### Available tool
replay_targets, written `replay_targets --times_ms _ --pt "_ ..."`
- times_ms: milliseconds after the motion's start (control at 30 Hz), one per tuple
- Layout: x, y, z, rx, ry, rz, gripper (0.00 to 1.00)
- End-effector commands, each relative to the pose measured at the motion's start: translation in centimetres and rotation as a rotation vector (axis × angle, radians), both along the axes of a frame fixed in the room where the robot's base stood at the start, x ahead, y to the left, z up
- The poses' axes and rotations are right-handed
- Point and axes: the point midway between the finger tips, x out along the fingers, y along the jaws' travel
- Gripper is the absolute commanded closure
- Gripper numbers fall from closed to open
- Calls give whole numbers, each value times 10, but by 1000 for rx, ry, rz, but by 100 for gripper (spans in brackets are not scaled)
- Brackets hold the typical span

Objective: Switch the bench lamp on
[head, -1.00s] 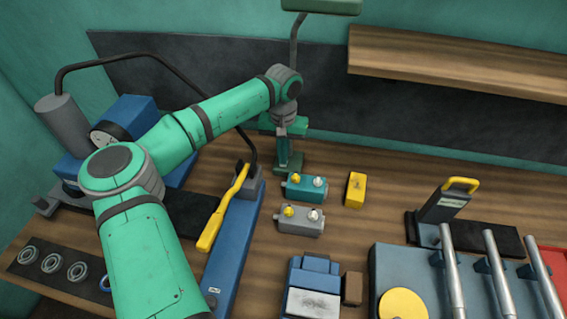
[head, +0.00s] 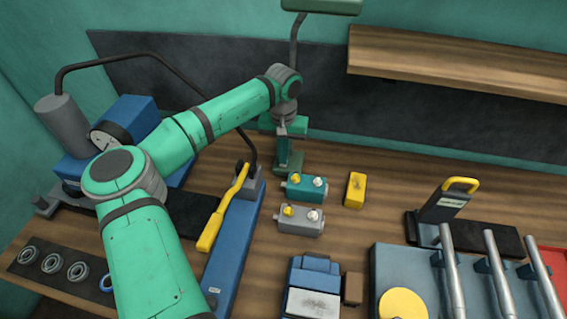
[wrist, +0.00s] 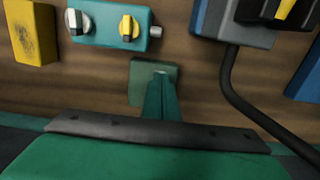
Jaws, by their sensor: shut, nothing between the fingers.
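The bench lamp (head: 322,6) has a green shade at the top of the head view, partly cut off, and a thin dark stem behind my wrist. Its square green base plate also shows in the wrist view (wrist: 138,90). My gripper (head: 283,152) points down in front of the stem, just over the base; its shut, empty fingers also show in the wrist view (wrist: 160,78). Whether they touch the lamp is unclear. A teal box (head: 305,195) with a yellow and a silver knob stands beside the base; it also shows in the wrist view (wrist: 107,28).
A grey two-knob box (head: 299,227) lies nearer than the teal one. A yellow block (head: 355,190) is to their right. A blue bar (head: 232,245) with a yellow lever (head: 222,212) lies left. A wooden shelf (head: 460,62) hangs at the back. Bench to the right is partly clear.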

Motion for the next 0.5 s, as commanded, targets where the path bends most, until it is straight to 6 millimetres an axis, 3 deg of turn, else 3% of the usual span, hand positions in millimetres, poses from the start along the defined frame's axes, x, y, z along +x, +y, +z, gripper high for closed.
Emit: replay_targets --times_ms 500 --pt "0 0 36 0 0 0 100"
